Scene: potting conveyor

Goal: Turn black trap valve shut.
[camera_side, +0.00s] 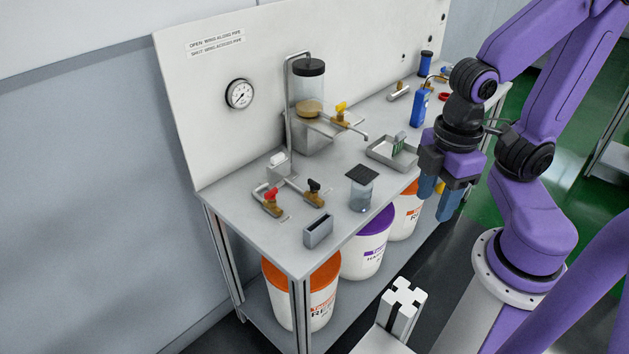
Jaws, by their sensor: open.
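The black-handled valve (314,188) has a brass body and sits on a short pipe near the front left of the bench. Its black wing is small here, and I cannot tell whether it lies along or across the pipe. A red-handled valve (271,199) stands just left of it on the same pipework. My gripper (439,199) has blue fingers pointing down. It is open and empty, off the bench's front edge, well to the right of the black valve and apart from it.
A metal tray (376,152), a yellow-handled valve (341,111) and a tall clear vessel (310,88) are farther back. A sign (215,42) and gauge (239,94) are on the back panel.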

